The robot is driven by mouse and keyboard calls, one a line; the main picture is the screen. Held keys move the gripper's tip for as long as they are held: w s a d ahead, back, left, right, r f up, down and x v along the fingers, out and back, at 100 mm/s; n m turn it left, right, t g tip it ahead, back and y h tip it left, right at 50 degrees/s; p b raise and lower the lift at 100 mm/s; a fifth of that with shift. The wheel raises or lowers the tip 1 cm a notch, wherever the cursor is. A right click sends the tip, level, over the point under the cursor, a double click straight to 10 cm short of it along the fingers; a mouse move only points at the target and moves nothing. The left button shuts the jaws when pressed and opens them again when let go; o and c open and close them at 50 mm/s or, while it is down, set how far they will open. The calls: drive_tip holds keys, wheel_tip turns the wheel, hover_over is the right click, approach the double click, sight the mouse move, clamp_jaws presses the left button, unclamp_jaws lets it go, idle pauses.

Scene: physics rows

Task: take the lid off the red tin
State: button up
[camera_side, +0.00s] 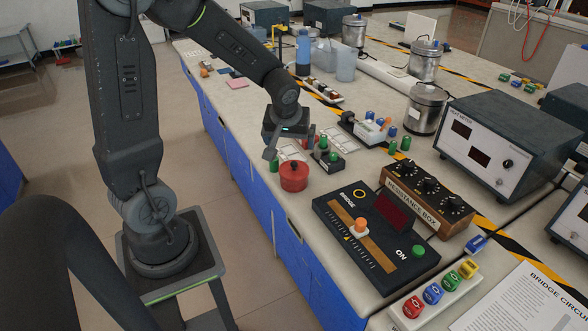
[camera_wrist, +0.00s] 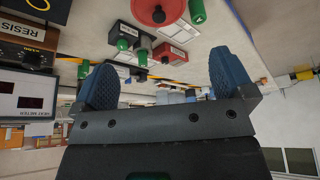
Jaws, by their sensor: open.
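The red tin (camera_side: 293,180) stands upright near the bench's front edge, left of the bridge box. Its red lid (camera_side: 293,168) is on top, with a small dark knob in the middle. In the wrist view the round red lid (camera_wrist: 150,7) is cut off by the top edge, knob visible. My gripper (camera_side: 289,146) is above and just behind the tin in the side view, apart from it. Its blue-padded fingers are spread wide in the wrist view (camera_wrist: 165,80), with nothing held between them.
Green-topped terminals on a dark block (camera_side: 328,158) stand close right of the tin. The bridge box (camera_side: 374,232) and resistance box (camera_side: 427,200) lie to the right. A metal canister (camera_side: 426,108) and heat meter (camera_side: 510,145) stand behind.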

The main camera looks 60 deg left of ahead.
sight(294, 164)
drive_tip(key=x, duration=1.3)
drive_tip(key=shift+d, duration=0.2)
drive_tip(key=shift+c, duration=0.4)
drive_tip(key=c, duration=0.5)
